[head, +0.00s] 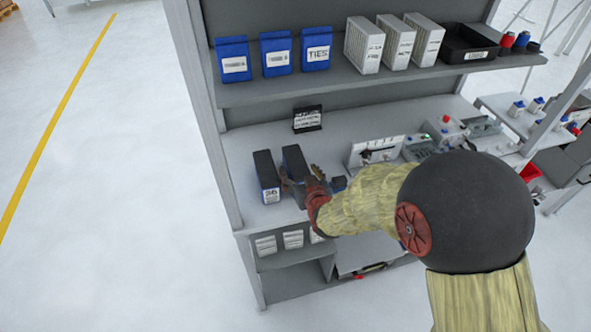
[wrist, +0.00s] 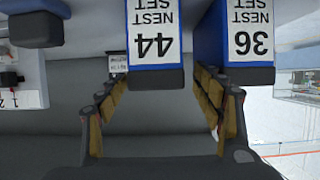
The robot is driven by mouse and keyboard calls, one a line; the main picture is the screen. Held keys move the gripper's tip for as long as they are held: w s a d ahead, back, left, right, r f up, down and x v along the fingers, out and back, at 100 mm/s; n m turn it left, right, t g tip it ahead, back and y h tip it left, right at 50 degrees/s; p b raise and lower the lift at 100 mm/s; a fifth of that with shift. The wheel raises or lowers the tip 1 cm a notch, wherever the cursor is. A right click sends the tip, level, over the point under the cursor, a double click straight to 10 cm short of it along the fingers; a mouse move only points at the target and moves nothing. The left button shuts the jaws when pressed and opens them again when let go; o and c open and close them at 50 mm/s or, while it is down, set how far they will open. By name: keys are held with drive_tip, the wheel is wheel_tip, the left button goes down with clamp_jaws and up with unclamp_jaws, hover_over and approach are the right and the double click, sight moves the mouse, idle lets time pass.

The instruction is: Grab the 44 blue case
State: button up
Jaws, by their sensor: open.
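The 44 blue case (wrist: 155,40) stands straight ahead in the wrist view, which is upside down. It has a white "NEST SET 44" label and a dark end. In the head view the 44 case (head: 294,158) stands on the workbench, its front partly hidden by my gripper (head: 298,186). My gripper (wrist: 160,88) is open, its fingers at either side of the 44 case's width. I cannot tell whether they touch it. The similar 36 case (wrist: 245,40) stands close beside it, on the left in the head view (head: 266,177); one finger overlaps it in the wrist view.
A black sign (head: 307,119) stands behind the cases. The shelf above (head: 340,83) holds blue bins (head: 276,53), white boxes and a black tray (head: 468,43). Devices (head: 418,147) sit farther right.

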drive_tip(key=x, duration=0.3)
drive_tip(key=b+x, duration=0.1)
drive_tip(key=x, duration=0.1)
drive_tip(key=shift+w+d+f, duration=0.1)
drive_tip(key=shift+w+f, duration=0.15)
drive_tip(key=shift+w, duration=0.15)
drive_tip(key=shift+c, duration=1.3)
drive_tip(key=shift+r, duration=0.1)
drive_tip(key=c, duration=1.4)
